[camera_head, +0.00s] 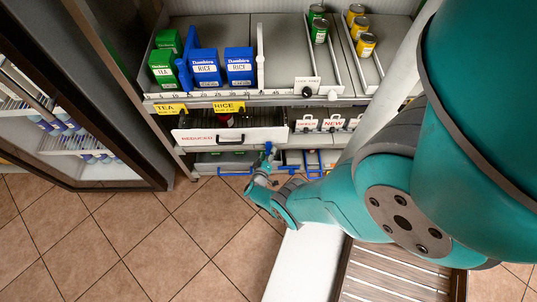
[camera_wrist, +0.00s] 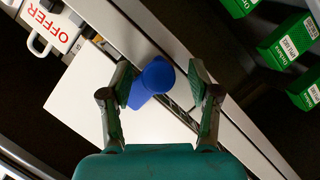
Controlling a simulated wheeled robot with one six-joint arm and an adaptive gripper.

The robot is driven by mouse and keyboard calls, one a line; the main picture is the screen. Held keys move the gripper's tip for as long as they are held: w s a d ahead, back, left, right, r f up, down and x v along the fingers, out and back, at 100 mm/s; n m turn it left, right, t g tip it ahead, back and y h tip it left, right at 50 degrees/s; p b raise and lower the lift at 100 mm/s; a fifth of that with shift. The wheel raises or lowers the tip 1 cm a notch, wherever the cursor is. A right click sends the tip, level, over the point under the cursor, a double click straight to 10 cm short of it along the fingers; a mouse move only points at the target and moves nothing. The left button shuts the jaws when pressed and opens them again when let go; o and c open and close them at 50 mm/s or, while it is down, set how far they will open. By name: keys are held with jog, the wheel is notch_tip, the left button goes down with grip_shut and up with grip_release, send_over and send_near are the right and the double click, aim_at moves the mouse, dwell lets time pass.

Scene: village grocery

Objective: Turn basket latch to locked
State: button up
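The basket is a pull-out with a white front panel marked REDUCED (camera_head: 250,133), below the top shelf in the head view. A blue latch piece (camera_head: 268,148) shows at the right part of that front. In the wrist view the blue latch (camera_wrist: 157,76) has a round end and a short arm slanting down left. My gripper (camera_wrist: 162,88) has its fingers on either side of the latch. The left finger is close to it, contact unclear; a gap shows at the right finger. In the head view my gripper (camera_head: 262,166) is small at the basket front.
Blue rice boxes (camera_head: 240,66), green tea boxes (camera_head: 163,68) and several cans (camera_head: 366,45) stand on the shelf above. OFFER and NEW tags (camera_head: 333,123) hang right of the basket. An open glass-door cooler (camera_head: 85,145) is at left. Tiled floor (camera_head: 130,235) in front is clear.

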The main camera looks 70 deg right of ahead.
jog(key=shift+w+r, duration=0.1)
jog(key=shift+w, duration=0.05)
jog(key=shift+a+r, duration=0.1)
jog(key=shift+a, duration=0.55)
jog(key=v, duration=1)
jog(key=shift+s+a, duration=0.3)
jog(key=shift+r, duration=0.15)
jog(key=s+a+r+n+t+y, duration=0.2)
jog(key=s+a+r+t+y, duration=0.2)
jog(key=a+r, duration=0.4)
jog(key=s+a+r+n+t+y, duration=0.2)
jog(key=s+a+r+t+y, duration=0.2)
jog(key=r, duration=1.6)
jog(key=s+a+r+n+t+y, duration=0.3)
jog(key=s+a+r+t+y, duration=0.2)
jog(key=a+r, duration=0.8)
jog(key=s+r+y, duration=0.1)
jog(key=s+y, duration=0.1)
jog(key=s, duration=0.1)
jog(key=shift+r, duration=0.4)
jog(key=shift+s, duration=0.15)
